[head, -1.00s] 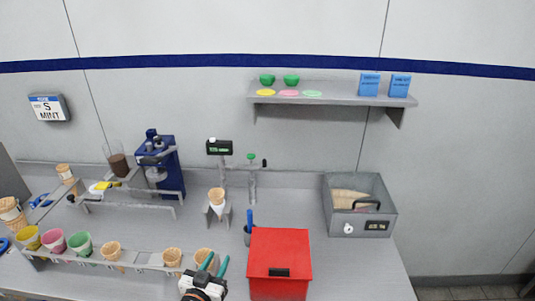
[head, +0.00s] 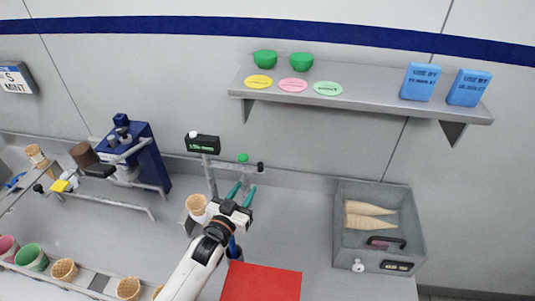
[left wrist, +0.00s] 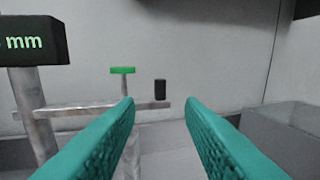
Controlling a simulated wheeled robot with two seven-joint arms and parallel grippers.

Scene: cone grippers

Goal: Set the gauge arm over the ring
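The gauge has a black readout (head: 202,143) on a grey post, with a thin gauge arm (head: 228,167) reaching right. A green knob (head: 243,157) stands on the arm and a black grip (head: 260,167) is at its end. A cone (head: 196,203) stands upright left of the gripper; I cannot make out a ring there. My right gripper is not in view.
A red box (head: 262,284) is at the front. A grey bin (head: 417,250) with cones is at the right. A blue machine (head: 148,160) and rails are at the left. A shelf (head: 380,107) hangs above. The counter between gauge and bin is clear.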

